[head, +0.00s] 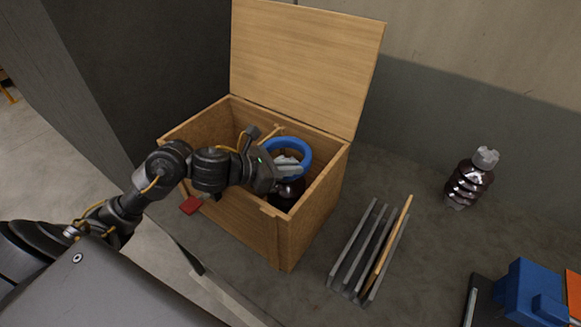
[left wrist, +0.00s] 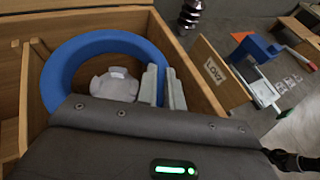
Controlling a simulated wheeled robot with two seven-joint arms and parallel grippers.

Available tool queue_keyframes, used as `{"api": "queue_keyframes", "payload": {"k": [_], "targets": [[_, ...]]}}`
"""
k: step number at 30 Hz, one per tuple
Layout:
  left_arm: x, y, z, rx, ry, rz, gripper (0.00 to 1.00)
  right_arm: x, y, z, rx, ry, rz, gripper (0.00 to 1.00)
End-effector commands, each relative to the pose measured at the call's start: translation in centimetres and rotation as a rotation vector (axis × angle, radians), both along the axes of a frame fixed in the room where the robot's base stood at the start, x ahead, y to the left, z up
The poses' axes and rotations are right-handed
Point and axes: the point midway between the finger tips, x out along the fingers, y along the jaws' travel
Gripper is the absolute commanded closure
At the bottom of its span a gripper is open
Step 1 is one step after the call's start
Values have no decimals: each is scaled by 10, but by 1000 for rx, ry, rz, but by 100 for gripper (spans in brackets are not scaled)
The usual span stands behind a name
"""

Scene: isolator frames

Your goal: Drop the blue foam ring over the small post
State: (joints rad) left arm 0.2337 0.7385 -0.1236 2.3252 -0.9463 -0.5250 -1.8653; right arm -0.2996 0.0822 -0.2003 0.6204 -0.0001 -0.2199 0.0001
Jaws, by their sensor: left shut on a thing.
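The blue foam ring (head: 305,153) is in my left gripper (head: 297,170), over the open wooden box. In the left wrist view the ring (left wrist: 62,68) curves from behind the gripper body round to the grey fingers (left wrist: 163,86), which are shut on its right side. A pale lobed cap (left wrist: 114,85) shows through the ring's opening. A dark bottle-like body (head: 290,190) shows inside the box below the gripper. I cannot make out a small post; it may be hidden by the gripper or the box walls. My right gripper is not in view.
The wooden box (head: 245,228) has its lid (head: 305,62) raised at the back; its walls surround the gripper closely. To the right stand a rack of upright plates (head: 370,255), a dark bottle with a pale cap (head: 470,180) and a blue object (head: 530,290).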

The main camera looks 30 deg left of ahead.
Motion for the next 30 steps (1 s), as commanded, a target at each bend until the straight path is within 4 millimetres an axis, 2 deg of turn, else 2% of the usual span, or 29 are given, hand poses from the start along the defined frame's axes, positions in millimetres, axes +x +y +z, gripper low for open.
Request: {"api": "queue_keyframes", "payload": {"k": [7,8,13,23,26,30], "targets": [[0,0,0,0,0,0,100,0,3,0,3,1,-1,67],[0,0,0,0,0,0,87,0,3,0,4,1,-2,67],[0,0,0,0,0,0,66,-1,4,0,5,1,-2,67],[-2,2,1,1,-1,1,66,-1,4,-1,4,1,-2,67],[-9,8,3,3,-1,1,66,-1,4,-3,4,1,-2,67],[-28,23,11,9,-2,1,66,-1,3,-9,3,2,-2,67]]}}
